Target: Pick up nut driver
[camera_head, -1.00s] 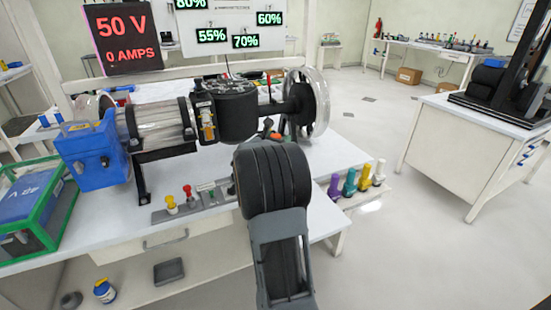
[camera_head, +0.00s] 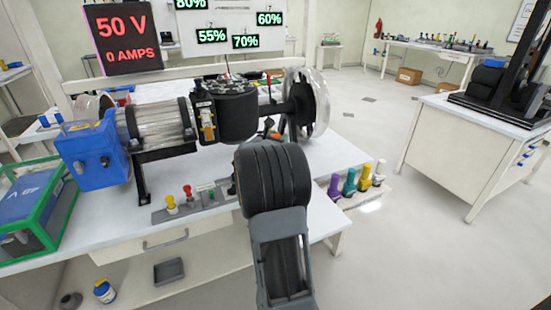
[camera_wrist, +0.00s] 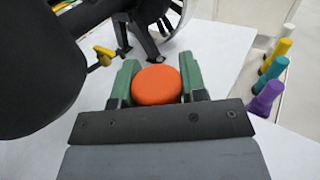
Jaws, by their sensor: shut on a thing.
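The nut driver (camera_wrist: 157,85) shows in the wrist view as a round orange handle end, seen from above. My gripper (camera_wrist: 159,62) has its two green fingers shut on either side of it. The shaft below the handle is hidden. In the head view a small orange part of the nut driver (camera_head: 275,135) shows just past my dark arm, in front of the motor rig. My arm hides most of the gripper there.
The motor rig (camera_head: 238,110) with its clear-covered wheel stands close beyond my gripper. Purple, teal, yellow and white handled pieces (camera_head: 349,182) stand in a row at the bench's right edge. A green-framed box (camera_head: 40,235) is at the left. The white bench top (camera_head: 335,155) is clear right of my arm.

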